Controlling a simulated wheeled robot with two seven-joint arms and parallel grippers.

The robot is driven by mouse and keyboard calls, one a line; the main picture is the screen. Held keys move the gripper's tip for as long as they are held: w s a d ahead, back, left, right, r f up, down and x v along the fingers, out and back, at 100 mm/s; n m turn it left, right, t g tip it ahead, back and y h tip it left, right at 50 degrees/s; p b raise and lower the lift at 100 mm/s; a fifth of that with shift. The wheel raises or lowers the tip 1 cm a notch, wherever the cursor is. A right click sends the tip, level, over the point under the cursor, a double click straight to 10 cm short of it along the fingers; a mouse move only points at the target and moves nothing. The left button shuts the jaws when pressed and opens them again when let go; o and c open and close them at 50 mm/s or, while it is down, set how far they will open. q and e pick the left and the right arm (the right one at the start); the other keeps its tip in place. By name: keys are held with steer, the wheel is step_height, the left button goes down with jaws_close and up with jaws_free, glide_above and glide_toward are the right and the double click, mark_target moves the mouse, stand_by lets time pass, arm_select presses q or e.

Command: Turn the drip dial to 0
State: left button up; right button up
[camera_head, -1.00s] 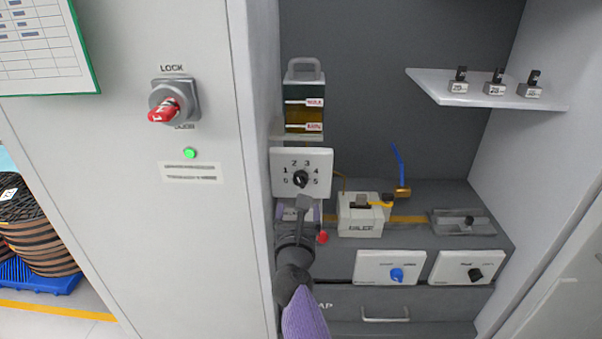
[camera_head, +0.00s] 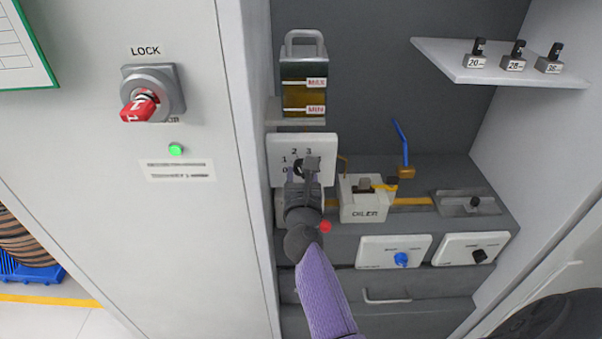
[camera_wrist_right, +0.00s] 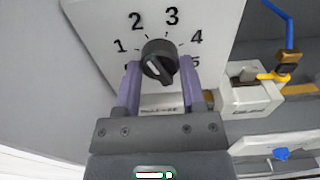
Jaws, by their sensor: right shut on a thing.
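The drip dial is a black round knob (camera_wrist_right: 157,56) on a white plate (camera_wrist_right: 100,22) with numbers around it; 1, 2, 3 and 4 read clearly in the right wrist view, while the 0 and 5 are partly covered by my fingers. A white mark slants across the knob's face; I cannot tell which number it points at. My right gripper (camera_wrist_right: 160,68) has one finger on each side of the knob and is shut on it. In the head view my right gripper (camera_head: 301,170) covers much of the plate (camera_head: 325,145). My left gripper is not in view.
An oil reservoir (camera_head: 303,85) marked MAX and MIN stands above the dial. A white box (camera_head: 362,208) with a yellow lever is to the right, with a blue-handled lever (camera_head: 402,140) behind. A red button (camera_head: 325,227) sits close below my gripper. A cabinet wall is left.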

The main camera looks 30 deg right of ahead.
jaws_close()
steer(key=shift+n, duration=0.3)
steer(key=n+p, duration=0.1)
steer(key=n, duration=0.1)
steer(key=shift+r+n, duration=0.1)
steer(key=shift+n, duration=0.2)
steer(key=n+p, duration=0.1)
steer(key=n, duration=0.1)
steer(key=shift+n, duration=0.4)
steer(key=n+p, duration=0.2)
steer(key=n, duration=0.3)
steer(key=n+p, duration=0.1)
steer(key=n, duration=0.2)
steer(key=shift+n+p, duration=0.3)
steer(key=shift+n, duration=0.1)
steer(key=shift+n+p, duration=0.45)
steer(key=shift+n, duration=1.05)
steer(key=shift+s, duration=0.1)
